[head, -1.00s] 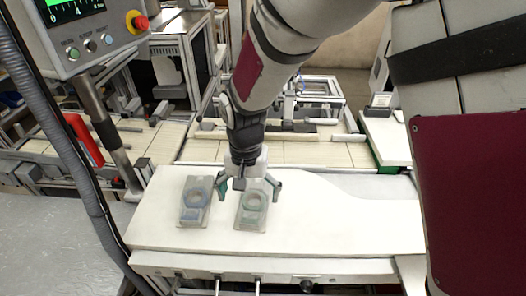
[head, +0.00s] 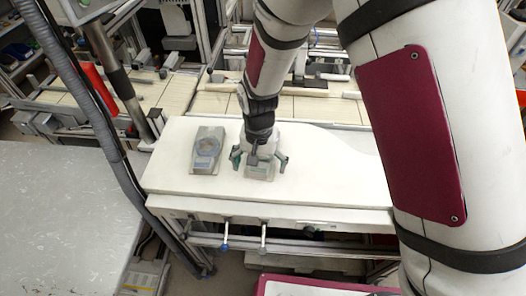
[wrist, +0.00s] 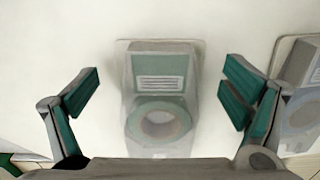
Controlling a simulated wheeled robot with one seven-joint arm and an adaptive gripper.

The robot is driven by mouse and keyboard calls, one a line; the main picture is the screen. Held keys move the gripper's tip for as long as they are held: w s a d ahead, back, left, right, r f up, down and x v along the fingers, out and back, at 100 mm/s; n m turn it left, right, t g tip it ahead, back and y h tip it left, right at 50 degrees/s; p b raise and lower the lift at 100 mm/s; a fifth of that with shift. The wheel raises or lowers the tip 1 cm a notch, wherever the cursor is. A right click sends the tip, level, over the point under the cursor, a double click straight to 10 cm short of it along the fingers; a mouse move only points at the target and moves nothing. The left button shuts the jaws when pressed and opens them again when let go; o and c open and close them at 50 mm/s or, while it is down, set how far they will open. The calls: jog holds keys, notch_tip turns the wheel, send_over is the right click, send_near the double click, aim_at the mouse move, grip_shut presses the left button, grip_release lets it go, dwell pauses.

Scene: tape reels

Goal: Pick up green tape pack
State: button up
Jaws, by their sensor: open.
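The green tape pack (wrist: 158,85) is a clear pack with a pale green ring and a greyish-green label block. It lies flat on the white table (head: 330,170). In the head view the green tape pack (head: 260,172) is partly hidden under my gripper (head: 259,160). In the wrist view my gripper (wrist: 160,95) is open, with one green-padded finger on each side of the pack and visible space between each finger and the pack. Nothing is held.
A second pack with a blue-grey ring (head: 207,150) lies to the left on the table; its edge shows at the right in the wrist view (wrist: 302,90). The table to the right of my gripper is clear. A grey post (head: 115,75) stands left of the table.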

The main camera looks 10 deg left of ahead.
jog(key=c, duration=1.6)
jog(key=shift+c, duration=0.2)
